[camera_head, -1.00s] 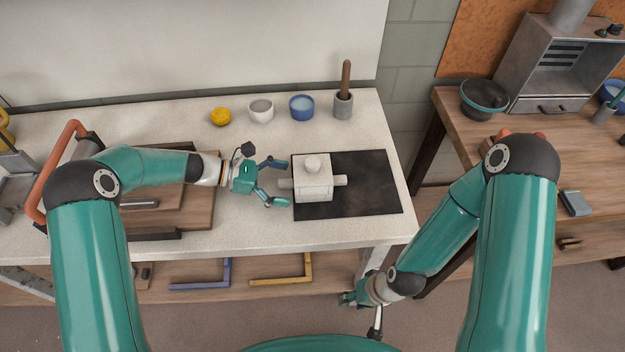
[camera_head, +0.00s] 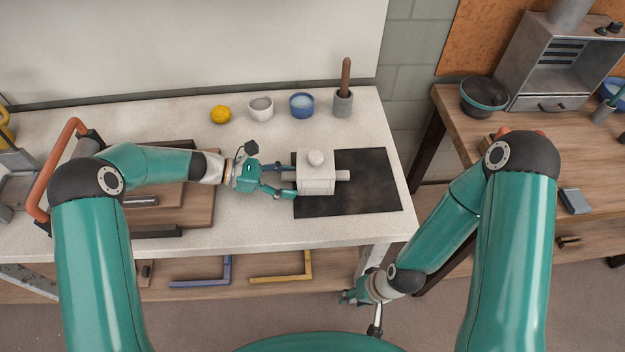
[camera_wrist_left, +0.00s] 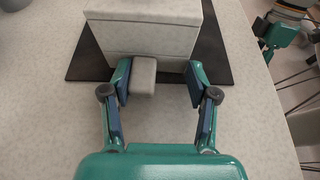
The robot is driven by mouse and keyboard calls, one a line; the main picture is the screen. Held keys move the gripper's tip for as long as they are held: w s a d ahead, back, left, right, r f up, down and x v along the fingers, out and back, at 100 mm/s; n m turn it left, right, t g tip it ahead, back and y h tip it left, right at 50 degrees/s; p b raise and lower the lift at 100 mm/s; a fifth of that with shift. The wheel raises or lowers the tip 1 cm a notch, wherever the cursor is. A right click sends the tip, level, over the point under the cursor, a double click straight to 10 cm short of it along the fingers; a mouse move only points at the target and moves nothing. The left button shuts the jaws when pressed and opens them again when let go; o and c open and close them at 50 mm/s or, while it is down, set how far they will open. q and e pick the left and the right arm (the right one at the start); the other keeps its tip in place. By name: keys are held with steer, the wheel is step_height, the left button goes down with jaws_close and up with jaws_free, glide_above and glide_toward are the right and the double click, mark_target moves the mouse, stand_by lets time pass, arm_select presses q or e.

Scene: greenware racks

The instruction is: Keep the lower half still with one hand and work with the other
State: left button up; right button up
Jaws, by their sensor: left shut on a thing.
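A pale two-part block mould stands on a dark mat (camera_head: 370,195) on the worktop. Its upper half (camera_head: 316,158) has a round knob on top. Its lower half (camera_head: 317,187) has a stub on each side; the lower half (camera_wrist_left: 150,45) also shows in the left wrist view. My left gripper (camera_head: 290,180) is at the left side and shut on the lower half's near stub (camera_wrist_left: 143,77). In the left wrist view, the left finger lies against the stub and the right finger looks apart from it. My right gripper (camera_head: 352,297) hangs below the worktop's front edge, its fingers too small to judge.
A yellow sponge (camera_head: 221,114), a white cup (camera_head: 261,108), a blue cup (camera_head: 301,105) and a grey pot with a wooden handle (camera_head: 343,103) line the back. Wooden boards (camera_head: 190,205) lie at left. The mat's right part is clear.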

arm_select(q)
steer(key=shift+w, duration=0.1)
stand_by(0.3)
steer(key=o, duration=1.5)
steer(key=shift+f, duration=0.1)
steer(key=shift+o, duration=0.2)
steer(key=shift+a, duration=0.1)
